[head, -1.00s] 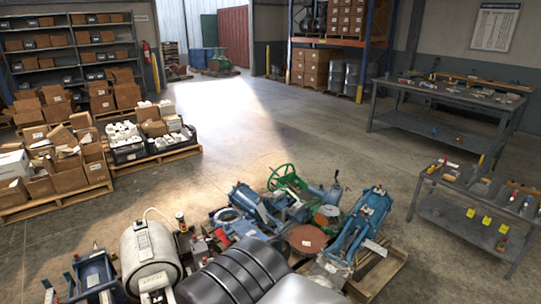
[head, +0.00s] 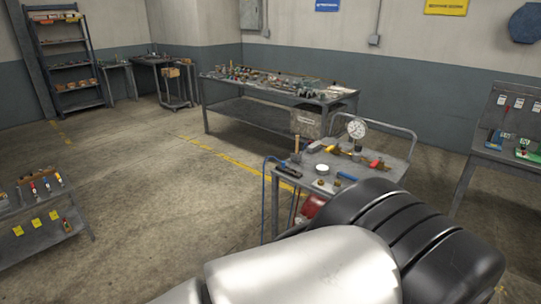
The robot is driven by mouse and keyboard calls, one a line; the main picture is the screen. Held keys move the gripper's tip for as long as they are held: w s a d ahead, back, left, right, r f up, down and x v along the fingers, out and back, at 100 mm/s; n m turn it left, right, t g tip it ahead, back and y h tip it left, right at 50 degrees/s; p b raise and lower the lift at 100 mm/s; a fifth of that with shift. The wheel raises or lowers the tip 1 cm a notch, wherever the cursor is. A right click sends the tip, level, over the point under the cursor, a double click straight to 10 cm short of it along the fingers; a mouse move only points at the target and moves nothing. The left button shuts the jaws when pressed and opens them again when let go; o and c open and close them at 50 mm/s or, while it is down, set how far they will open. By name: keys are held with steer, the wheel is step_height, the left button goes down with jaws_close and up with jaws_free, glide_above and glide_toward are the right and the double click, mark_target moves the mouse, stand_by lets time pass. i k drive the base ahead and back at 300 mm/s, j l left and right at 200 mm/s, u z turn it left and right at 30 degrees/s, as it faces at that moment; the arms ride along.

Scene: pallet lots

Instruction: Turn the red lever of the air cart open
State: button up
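A grey cart (head: 307,172) with a push handle and a round white dial gauge (head: 357,130) stands right of the middle in the head view. It looks like the air cart. A small red handle (head: 377,164) is on its top at the right and may be the red lever; its setting is too small to tell. A yellow handle and a blue handle also show on the top. A red rounded body (head: 312,208) is partly visible under the top. My arm's silver and black links hide the cart's lower right. My gripper is not in view.
A long bench (head: 262,93) with many small parts stands behind the cart. A low table (head: 40,245) with yellow tags is at the left. Another bench (head: 505,150) stands at the right edge. The floor at centre left is open, crossed by a yellow line.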

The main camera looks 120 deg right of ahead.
mark_target(373, 165)
steer(key=z, duration=4.9)
steer(key=i+j+u, duration=0.1)
steer(key=i+u, duration=0.15)
steer(key=i, duration=0.95)
steer(key=i+l+u, duration=0.2)
steer(key=i, duration=1)
